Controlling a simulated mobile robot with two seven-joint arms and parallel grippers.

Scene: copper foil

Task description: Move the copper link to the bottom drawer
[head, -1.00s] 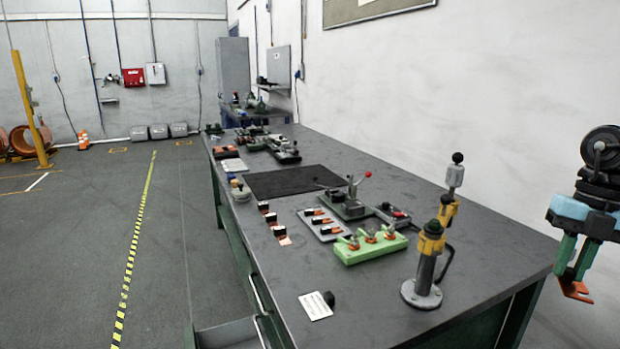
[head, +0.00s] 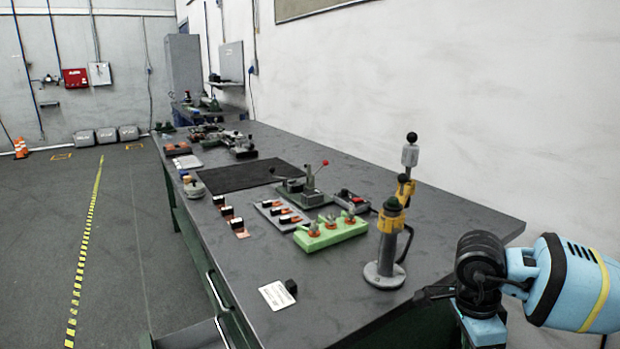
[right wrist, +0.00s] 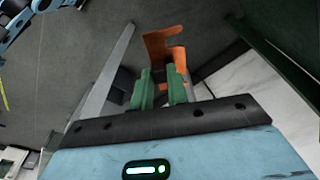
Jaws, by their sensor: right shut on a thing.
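The copper link (right wrist: 164,45) is an orange, bent strip in the right wrist view. My right gripper (right wrist: 161,80) is shut on it, and the link sticks out beyond the green fingers. In the head view my right arm is at the lower right, beside the bench's near end, and the fingers and link are hidden or out of frame. An open grey drawer (head: 196,335) shows at the bottom of the head view, on the bench's left side; its inside is mostly cut off. My left gripper is not in view.
The dark bench (head: 330,280) holds a yellow-and-grey post tool (head: 386,245), a green block (head: 330,233), a white card (head: 276,295) and a black mat (head: 240,177). A white wall (head: 450,90) runs along the right. The floor left of the bench is clear.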

